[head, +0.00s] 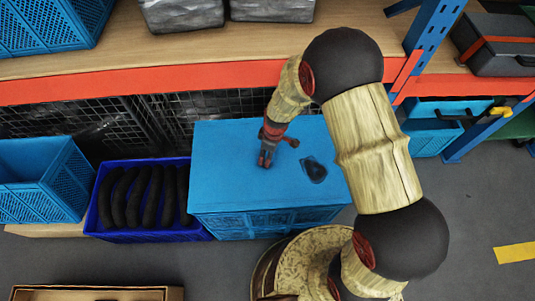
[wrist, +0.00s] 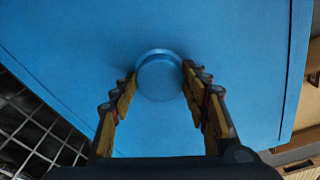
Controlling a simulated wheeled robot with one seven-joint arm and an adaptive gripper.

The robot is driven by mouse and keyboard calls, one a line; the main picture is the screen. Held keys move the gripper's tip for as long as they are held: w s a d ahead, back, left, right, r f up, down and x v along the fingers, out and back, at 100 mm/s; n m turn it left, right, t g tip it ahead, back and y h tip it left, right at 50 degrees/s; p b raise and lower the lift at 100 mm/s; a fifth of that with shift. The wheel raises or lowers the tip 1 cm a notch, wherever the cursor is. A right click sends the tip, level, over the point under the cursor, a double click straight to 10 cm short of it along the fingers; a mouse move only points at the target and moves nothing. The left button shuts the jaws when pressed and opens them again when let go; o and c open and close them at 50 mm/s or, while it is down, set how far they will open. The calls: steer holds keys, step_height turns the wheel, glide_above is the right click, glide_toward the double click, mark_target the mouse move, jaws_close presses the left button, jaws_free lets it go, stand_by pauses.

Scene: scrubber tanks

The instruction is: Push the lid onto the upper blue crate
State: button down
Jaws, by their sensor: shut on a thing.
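The blue lid (head: 225,150) is a flat panel on top of the upper blue crate (head: 265,222), whose perforated front wall shows below the lid's front edge. I cannot tell whether the lid's rim is fully down. The lid fills most of the wrist view (wrist: 90,45), with a round blue knob (wrist: 159,76) standing up from it. My gripper (head: 266,160) is over the middle of the lid. In the wrist view its two fingers (wrist: 158,84) are shut on the knob, one on each side. The knob is hidden in the head view.
An orange-edged shelf (head: 150,82) runs close behind the crate. A dark blue crate (head: 150,236) with several black curved pieces stands left of it, and an empty light blue crate (head: 40,180) farther left. A black wire mesh (head: 125,127) is behind. Grey floor is free at right.

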steer(key=shift+f+b, duration=0.55)
stand_by(1.4)
steer(key=c, duration=0.9)
jaws_free()
steer(key=shift+o, duration=0.8)
steer(key=shift+s, duration=0.1)
steer(key=o, duration=0.7)
steer(key=shift+o, duration=0.2)
steer(key=shift+r+p, duration=2.15)
steer(key=shift+r, duration=1.4)
